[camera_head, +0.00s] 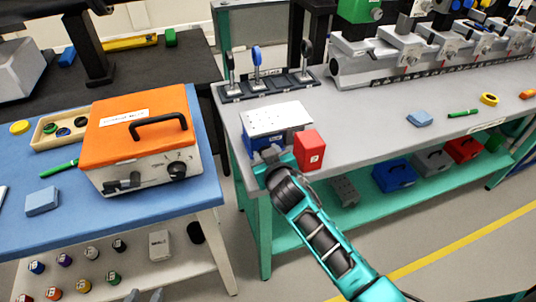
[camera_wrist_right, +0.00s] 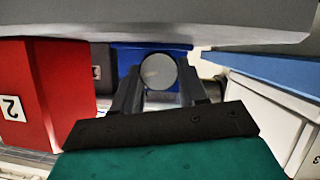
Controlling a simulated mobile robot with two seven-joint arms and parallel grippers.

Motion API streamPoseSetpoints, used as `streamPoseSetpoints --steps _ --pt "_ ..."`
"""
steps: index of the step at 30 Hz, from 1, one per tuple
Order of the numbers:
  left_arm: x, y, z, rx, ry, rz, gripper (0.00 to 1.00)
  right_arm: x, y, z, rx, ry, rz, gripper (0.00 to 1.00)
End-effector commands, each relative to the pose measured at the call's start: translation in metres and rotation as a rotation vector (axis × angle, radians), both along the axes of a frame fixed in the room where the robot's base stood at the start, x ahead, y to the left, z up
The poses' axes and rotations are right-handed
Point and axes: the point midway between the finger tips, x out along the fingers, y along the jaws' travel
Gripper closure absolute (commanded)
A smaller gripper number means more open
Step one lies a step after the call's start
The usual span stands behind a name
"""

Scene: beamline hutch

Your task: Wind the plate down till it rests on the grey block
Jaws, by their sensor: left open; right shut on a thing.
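The white plate (camera_head: 277,118) with small holes tops a blue jack (camera_head: 263,145) at the grey bench's near corner. My right gripper (camera_head: 277,168) is at the jack's front. In the right wrist view, which looks upside down, its fingers (camera_wrist_right: 158,94) are shut on a round grey knob (camera_wrist_right: 158,71) before the blue jack body (camera_wrist_right: 130,58). A dark grey block (camera_wrist_right: 102,62) with a label shows between the red block and the jack. Whether the plate touches it cannot be told. My left gripper (camera_head: 146,296) is open and empty at the bottom edge, partly cut off.
A red block (camera_head: 309,150) stands right beside the jack. A holder (camera_head: 270,86) with several posts and a long rail assembly (camera_head: 430,55) are behind. An orange-lidded instrument (camera_head: 140,130) stands on the blue table (camera_head: 90,222) to the left. The bench middle is mostly clear.

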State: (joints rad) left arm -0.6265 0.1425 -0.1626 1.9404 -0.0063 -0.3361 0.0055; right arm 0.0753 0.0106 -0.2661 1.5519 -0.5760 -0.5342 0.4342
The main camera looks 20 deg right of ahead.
Motion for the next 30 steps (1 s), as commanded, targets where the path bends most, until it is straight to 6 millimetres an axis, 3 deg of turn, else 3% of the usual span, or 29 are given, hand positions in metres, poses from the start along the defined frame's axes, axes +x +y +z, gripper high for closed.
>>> streamPoseSetpoints --steps 7,8,15,30 --pt "0.0005 0.0001 0.0005 0.000 -0.001 0.000 0.57 -0.0002 -0.0001 -0.0003 -0.002 0.002 -0.001 0.88" --pt "0.0006 0.0002 0.0006 0.000 -0.001 0.000 0.57 -0.0002 -0.0002 -0.0003 -0.002 0.002 -0.001 0.57" --pt "0.0014 0.0001 0.0010 0.000 -0.003 0.001 0.57 -0.0002 -0.0002 -0.0002 -0.001 0.001 0.000 0.34" --pt "0.0029 0.0000 0.0029 0.000 -0.006 0.000 0.57 0.0029 -0.0003 0.0044 0.000 0.000 0.000 0.32"
